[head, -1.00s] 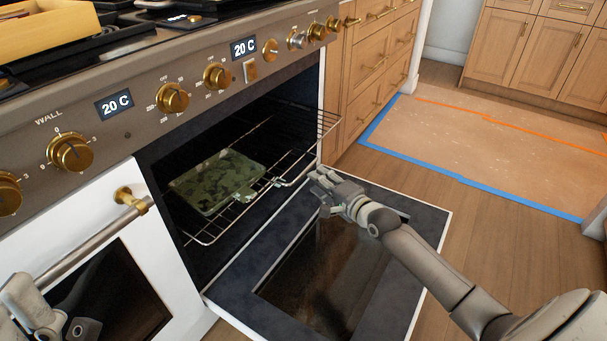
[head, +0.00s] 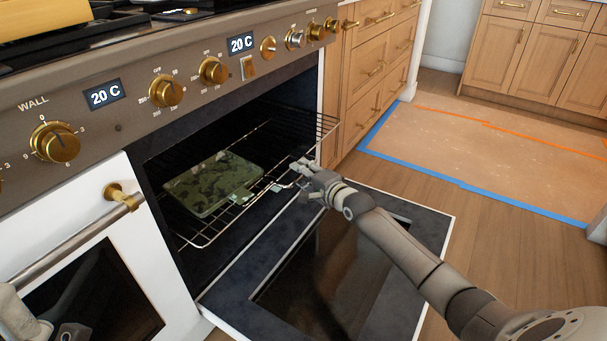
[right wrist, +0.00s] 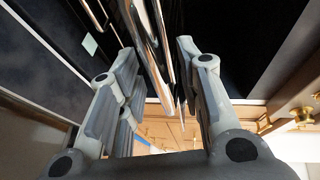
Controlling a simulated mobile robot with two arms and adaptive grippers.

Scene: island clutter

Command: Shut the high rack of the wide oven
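The wire rack (head: 222,228) of the wide oven is pulled partly out over the lowered oven door (head: 378,262). A green mottled flat dish (head: 213,183) lies on it. My right gripper (head: 292,174) is at the rack's front edge, right of the dish. In the right wrist view, my right gripper (right wrist: 160,88) has its fingers apart, with rack wires (right wrist: 158,50) running between their far ends; I cannot tell whether they touch. My left gripper (head: 22,318) shows only in part at the lower left, and its fingers are not clear.
The oven's control panel (head: 130,120), with gold knobs, runs above the opening. A closed white oven door (head: 155,255) with a bar handle is on the left. Wooden drawers (head: 368,75) stand close on the right. Open floor (head: 490,230) lies beyond the lowered door.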

